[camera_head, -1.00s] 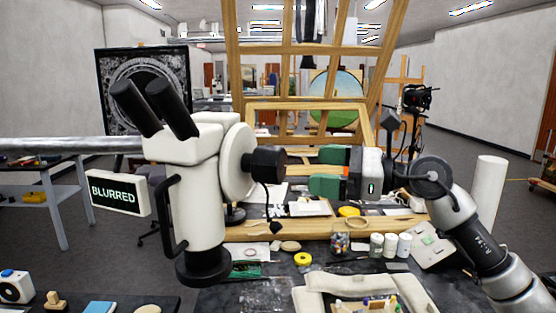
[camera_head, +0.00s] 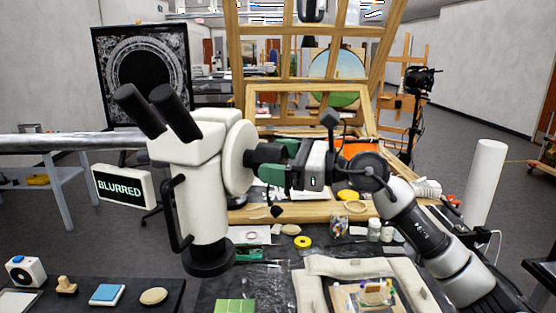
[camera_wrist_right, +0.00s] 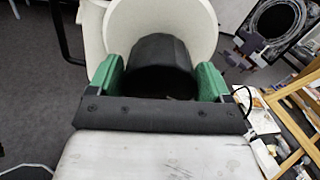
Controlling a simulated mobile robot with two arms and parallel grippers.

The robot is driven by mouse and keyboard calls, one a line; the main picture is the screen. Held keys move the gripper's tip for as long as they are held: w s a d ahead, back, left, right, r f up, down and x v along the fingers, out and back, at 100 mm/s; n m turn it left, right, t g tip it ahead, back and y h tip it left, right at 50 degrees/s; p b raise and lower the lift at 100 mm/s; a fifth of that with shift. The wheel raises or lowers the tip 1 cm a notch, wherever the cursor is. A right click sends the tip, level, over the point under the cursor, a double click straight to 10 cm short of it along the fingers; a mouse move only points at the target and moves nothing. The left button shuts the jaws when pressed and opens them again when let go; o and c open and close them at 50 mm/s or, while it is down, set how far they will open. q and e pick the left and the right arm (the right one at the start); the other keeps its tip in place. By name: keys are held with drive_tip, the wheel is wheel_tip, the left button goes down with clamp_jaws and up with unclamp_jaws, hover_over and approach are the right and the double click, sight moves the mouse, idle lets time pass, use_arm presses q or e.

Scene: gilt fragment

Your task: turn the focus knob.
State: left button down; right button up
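The white microscope (camera_head: 200,190) with black eyepieces stands at left of centre in the head view. Its black focus knob (camera_head: 262,157) sticks out to the right from a round white housing. My right gripper (camera_head: 283,160), with green fingers, is at the knob, one finger on each side of it. In the right wrist view the knob (camera_wrist_right: 160,68) sits between the spread green fingers (camera_wrist_right: 158,82); I cannot see clear contact with either. A sign reading BLURRED (camera_head: 123,187) is at the microscope's left. My left gripper is not in view.
Below the arm, the bench holds a yellow tape roll (camera_head: 303,242), jars and a padded tray (camera_head: 312,290). A wooden easel frame (camera_head: 310,95) stands behind the gripper. A dark table (camera_head: 170,295) with small items is at the front left.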

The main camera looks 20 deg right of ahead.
drive_tip(key=c, duration=0.6)
drive_tip(key=shift+o, duration=0.2)
drive_tip(key=shift+m, duration=0.3)
drive_tip(key=shift+m+p, duration=0.45)
drive_tip(key=shift+m, duration=0.75)
drive_tip(key=shift+m+p, duration=0.55)
drive_tip(key=shift+m, duration=0.85)
drive_tip(key=o, duration=0.9)
drive_tip(key=shift+d, duration=0.1)
drive_tip(key=shift+o, duration=0.2)
